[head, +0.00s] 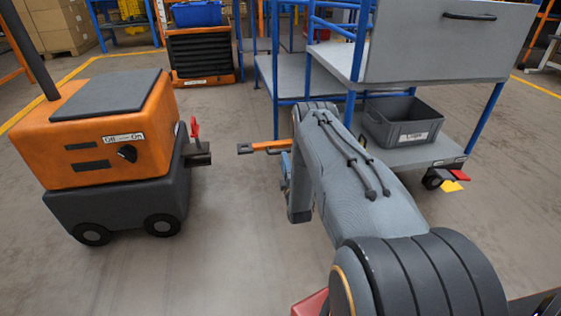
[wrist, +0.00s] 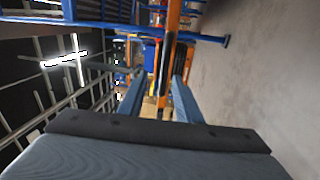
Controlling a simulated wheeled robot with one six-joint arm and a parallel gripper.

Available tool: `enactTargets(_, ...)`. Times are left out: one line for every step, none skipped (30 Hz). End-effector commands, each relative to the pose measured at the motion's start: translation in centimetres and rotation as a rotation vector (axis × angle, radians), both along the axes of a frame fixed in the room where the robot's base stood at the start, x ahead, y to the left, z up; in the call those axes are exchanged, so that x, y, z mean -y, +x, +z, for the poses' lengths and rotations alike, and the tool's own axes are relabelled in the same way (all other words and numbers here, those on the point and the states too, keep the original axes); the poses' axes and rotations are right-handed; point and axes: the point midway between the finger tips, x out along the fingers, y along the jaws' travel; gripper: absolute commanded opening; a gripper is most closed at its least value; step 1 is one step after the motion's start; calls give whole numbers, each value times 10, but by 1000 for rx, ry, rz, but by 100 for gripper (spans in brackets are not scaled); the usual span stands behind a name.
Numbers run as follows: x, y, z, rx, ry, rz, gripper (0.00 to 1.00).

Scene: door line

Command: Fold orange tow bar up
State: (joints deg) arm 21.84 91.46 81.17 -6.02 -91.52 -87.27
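The orange tow bar (head: 270,145) sticks out to the left from the blue-framed cart (head: 350,60), roughly level, with a dark eye at its free end. In the wrist view the orange bar (wrist: 168,50) runs between the two blue fingers of my gripper (wrist: 160,85), nearer the right finger. The fingers are apart, with a gap beside the bar. In the head view my gripper (head: 286,163) is at the bar's cart-side part, mostly hidden behind my arm. I cannot tell whether a finger touches the bar.
An orange and grey tug (head: 115,135) stands at left, its rear hitch with a red lever (head: 195,129) facing the bar's eye across a gap. A grey bin (head: 402,122) sits on the cart's lower shelf. The floor between tug and cart is clear.

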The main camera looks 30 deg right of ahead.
Motion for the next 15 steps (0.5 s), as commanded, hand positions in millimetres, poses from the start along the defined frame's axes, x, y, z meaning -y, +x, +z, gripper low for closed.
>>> enactTargets(2, -3, -10, 13, -17, -6, 31)
enactTargets(2, -4, -12, 18, -27, -7, 31)
enactTargets(3, -5, -13, 26, -37, -10, 31)
enactTargets(3, -4, -14, 31, -42, -10, 31)
enactTargets(4, -3, -14, 33, -45, -12, 31)
enactTargets(5, 0, -13, 35, -47, -12, 31)
enactTargets(5, 2, -13, 36, -48, -12, 31)
enactTargets(6, 6, -12, 36, -48, -11, 31)
enactTargets(8, 12, -10, 35, -48, -11, 31)
enactTargets(9, 16, -9, 36, -47, -11, 31)
enactTargets(10, 20, -9, 36, -47, -11, 31)
enactTargets(12, 27, -8, 35, -47, -11, 31)
enactTargets(13, 31, -7, 35, -47, -11, 31)
enactTargets(15, 36, -6, 35, -47, -11, 31)
enactTargets(16, 41, -5, 34, -47, -11, 31)
